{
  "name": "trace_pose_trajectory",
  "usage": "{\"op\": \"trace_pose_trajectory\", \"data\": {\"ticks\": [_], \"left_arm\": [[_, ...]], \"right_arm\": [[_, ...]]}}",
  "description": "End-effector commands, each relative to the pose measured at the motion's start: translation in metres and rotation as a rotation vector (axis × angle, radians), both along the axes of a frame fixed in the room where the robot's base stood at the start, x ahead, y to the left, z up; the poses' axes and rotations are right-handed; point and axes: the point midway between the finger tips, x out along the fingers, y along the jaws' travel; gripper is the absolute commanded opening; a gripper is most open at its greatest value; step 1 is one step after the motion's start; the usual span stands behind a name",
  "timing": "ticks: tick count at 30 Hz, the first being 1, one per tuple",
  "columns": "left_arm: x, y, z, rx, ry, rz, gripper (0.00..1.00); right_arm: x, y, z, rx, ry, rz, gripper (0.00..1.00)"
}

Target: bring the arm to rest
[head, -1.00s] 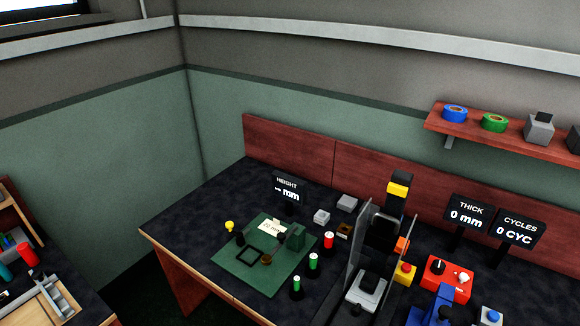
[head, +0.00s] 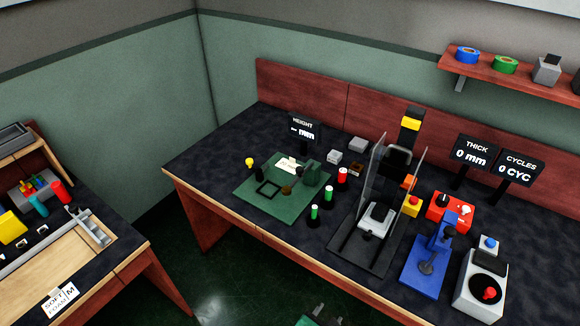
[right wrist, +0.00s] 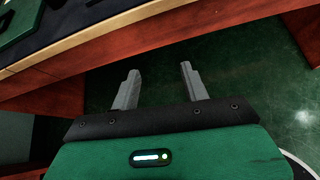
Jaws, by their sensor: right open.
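My right gripper (right wrist: 160,70) is open and empty in the right wrist view, its two grey fingers well apart. It hangs over the dark green floor (right wrist: 240,75), in front of the bench's wooden front edge (right wrist: 190,22). In the head view only a small part of the right gripper (head: 320,314) shows at the bottom edge, below the bench. It touches nothing that I can see. My left gripper is in neither view.
The dark bench (head: 215,145) carries a green mat (head: 262,209), a clear-sided press (head: 372,225), a blue lever device (head: 428,262) and a red control box (head: 452,208). A second bench (head: 115,255) stands at left. Open floor (head: 215,285) lies between them.

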Motion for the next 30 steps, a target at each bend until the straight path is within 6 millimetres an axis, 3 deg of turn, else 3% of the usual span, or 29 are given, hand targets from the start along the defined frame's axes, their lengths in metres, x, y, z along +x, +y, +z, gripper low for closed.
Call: {"op": "trace_pose_trajectory", "data": {"ticks": [5,10,14,18,21,24,27,30], "left_arm": [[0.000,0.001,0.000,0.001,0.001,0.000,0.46],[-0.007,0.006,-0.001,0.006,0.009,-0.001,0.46],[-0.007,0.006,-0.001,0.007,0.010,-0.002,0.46],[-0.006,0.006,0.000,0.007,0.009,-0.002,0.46],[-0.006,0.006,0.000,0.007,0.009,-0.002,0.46],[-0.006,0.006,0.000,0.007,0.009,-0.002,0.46],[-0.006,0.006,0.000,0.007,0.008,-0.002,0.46],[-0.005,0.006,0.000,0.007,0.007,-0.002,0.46]], "right_arm": [[-0.019,-0.011,-0.063,0.160,0.064,-0.067,0.46],[-0.058,-0.031,-0.145,0.400,0.147,-0.236,0.46],[-0.116,-0.058,-0.221,0.661,0.208,-0.513,0.46],[-0.193,-0.090,-0.288,0.933,0.208,-0.940,0.46],[-0.245,-0.113,-0.319,1.085,0.146,-1.274,0.46],[-0.288,-0.133,-0.338,1.191,0.049,-1.566,0.46],[-0.318,-0.147,-0.348,1.253,-0.051,-1.778,0.46],[-0.334,-0.156,-0.353,1.285,-0.120,-1.899,0.46]]}}
